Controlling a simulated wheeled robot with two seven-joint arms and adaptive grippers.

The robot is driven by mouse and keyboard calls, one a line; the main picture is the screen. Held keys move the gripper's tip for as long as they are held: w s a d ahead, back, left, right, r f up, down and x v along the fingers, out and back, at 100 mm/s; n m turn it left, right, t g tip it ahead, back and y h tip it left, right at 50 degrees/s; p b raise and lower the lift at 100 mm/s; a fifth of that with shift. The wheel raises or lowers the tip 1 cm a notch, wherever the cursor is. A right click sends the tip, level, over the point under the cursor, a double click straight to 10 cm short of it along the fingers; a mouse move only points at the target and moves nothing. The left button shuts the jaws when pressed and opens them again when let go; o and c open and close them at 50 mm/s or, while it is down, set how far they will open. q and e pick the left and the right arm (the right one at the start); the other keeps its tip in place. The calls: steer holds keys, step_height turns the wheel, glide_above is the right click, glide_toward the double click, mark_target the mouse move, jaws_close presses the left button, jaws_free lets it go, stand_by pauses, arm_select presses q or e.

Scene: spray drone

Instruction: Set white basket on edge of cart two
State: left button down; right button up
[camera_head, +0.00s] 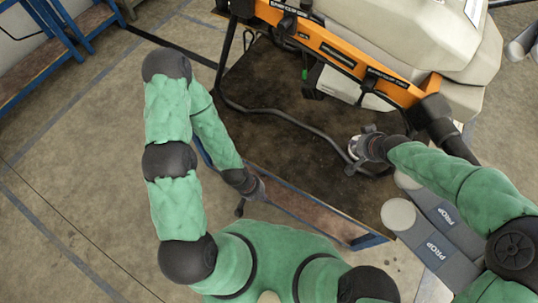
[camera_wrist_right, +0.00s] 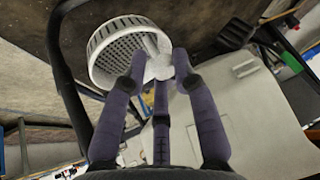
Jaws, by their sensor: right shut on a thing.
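The white basket (camera_wrist_right: 108,48), round with a perforated wall, shows at the upper left of the right wrist view. My right gripper (camera_wrist_right: 160,72) is shut on a white part at its near side. In the head view my right gripper (camera_head: 358,148) is beside the drone's black frame, and the basket there is mostly hidden. My left gripper (camera_head: 253,192) is low at the middle, close to a blue-edged brown surface (camera_head: 302,206); its fingers are too small to read. I cannot tell whether this surface is cart two.
The spray drone, with an orange beam (camera_head: 340,52), a beige tank (camera_head: 400,30) and curved black tubes (camera_head: 285,118), fills the upper right. Grey propeller covers (camera_head: 440,245) lie at the lower right. Blue racks (camera_head: 65,35) stand at the far left. The floor on the left is clear.

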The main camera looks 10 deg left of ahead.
mark_target(355, 153)
steer(key=shift+n+y, duration=0.4)
steer(key=shift+n, duration=0.1)
step_height(355, 153, down, 5)
steer(key=b, duration=0.5)
steer(key=shift+w+d+r+b, duration=0.1)
steer(key=shift+w+d+b, duration=0.05)
steer(key=shift+b, duration=0.25)
steer(key=shift+f, duration=0.3)
steer(key=shift+f+n+g+b, duration=0.3)
steer(key=shift+f+n+b, duration=0.2)
steer(key=shift+f+b, duration=0.1)
steer(key=a+f+n+y+b, duration=0.1)
steer(key=a+f+b, duration=0.3)
steer(key=a+f, duration=0.1)
steer(key=s+a+f+n+g+b, duration=0.1)
steer(key=a+f+b, duration=0.3)
steer(key=f, duration=0.4)
steer(key=a+f+n+g+y+b, duration=0.1)
steer(key=a+f+n+b, duration=0.1)
steer(key=a+f+b, duration=0.3)
steer(key=shift+s+a+f+n+y, duration=0.15)
steer(key=shift+a+f+n+y, duration=0.2)
steer(key=shift+a+f, duration=0.6)
steer(key=shift+d+f, duration=0.1)
steer(key=shift+f, duration=0.5)
steer(key=shift+f+b, duration=0.1)
steer(key=shift+b, duration=0.2)
